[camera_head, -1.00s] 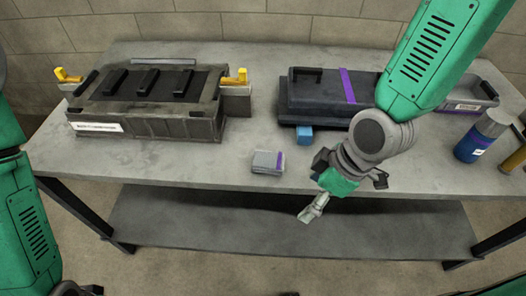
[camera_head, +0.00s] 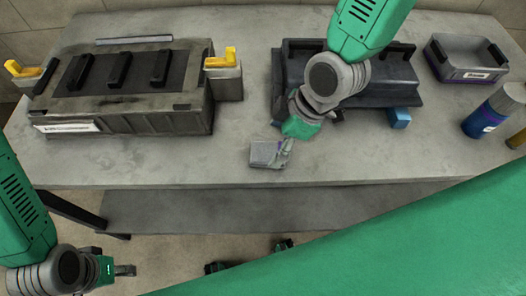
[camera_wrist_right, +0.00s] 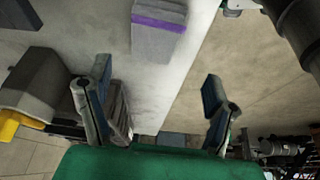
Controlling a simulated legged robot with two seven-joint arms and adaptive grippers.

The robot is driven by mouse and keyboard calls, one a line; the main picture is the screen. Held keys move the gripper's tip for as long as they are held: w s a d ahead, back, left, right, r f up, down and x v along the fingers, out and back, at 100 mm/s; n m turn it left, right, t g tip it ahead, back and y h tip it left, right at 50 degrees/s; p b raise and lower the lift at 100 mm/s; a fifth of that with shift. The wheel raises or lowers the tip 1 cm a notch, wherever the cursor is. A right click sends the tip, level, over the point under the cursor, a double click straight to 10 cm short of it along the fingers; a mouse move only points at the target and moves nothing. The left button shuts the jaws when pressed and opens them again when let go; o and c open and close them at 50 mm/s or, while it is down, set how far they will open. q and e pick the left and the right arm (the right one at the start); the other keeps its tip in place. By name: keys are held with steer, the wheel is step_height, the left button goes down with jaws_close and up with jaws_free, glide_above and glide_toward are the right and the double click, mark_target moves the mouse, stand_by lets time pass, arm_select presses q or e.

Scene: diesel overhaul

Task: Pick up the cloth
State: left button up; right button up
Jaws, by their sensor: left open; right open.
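The folded grey cloth (camera_head: 264,153) with a purple stripe lies near the front edge of the workbench. My right gripper (camera_head: 286,148) is at its right side in the head view and partly covers it. In the right wrist view the cloth (camera_wrist_right: 158,36) lies ahead of my right gripper (camera_wrist_right: 155,92). The two fingers there are spread, with nothing held between them. Whether a finger touches the cloth, I cannot tell. My left gripper (camera_head: 124,270) is open and empty at the lower left, in front of the bench and away from the cloth.
The workbench (camera_head: 200,168) carries a dark engine block (camera_head: 130,105) at left with yellow-handled parts. A dark case-like part (camera_head: 385,78) stands behind my right gripper, with a blue block (camera_head: 399,118) beside it. A grey bin (camera_head: 467,60) and blue spray can (camera_head: 487,115) are at right.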

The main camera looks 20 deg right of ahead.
mark_target(270, 152)
steer(key=shift+w+f, duration=0.2)
steer(key=shift+f, duration=0.5)
steer(key=shift+w+d+f, duration=0.15)
steer(key=shift+d+f, duration=0.2)
steer(key=shift+f, duration=0.2)
steer(key=x, duration=0.4)
steer(key=shift+w+a+f, duration=0.15)
steer(key=shift+a+f, duration=0.2)
steer(key=shift+a, duration=0.35)
steer(key=shift+d, duration=0.3)
steer(key=c, duration=0.9)
steer(key=shift+d, duration=0.2)
steer(key=c, duration=0.3)
steer(key=shift+d, duration=0.1)
steer(key=shift+c, duration=0.2)
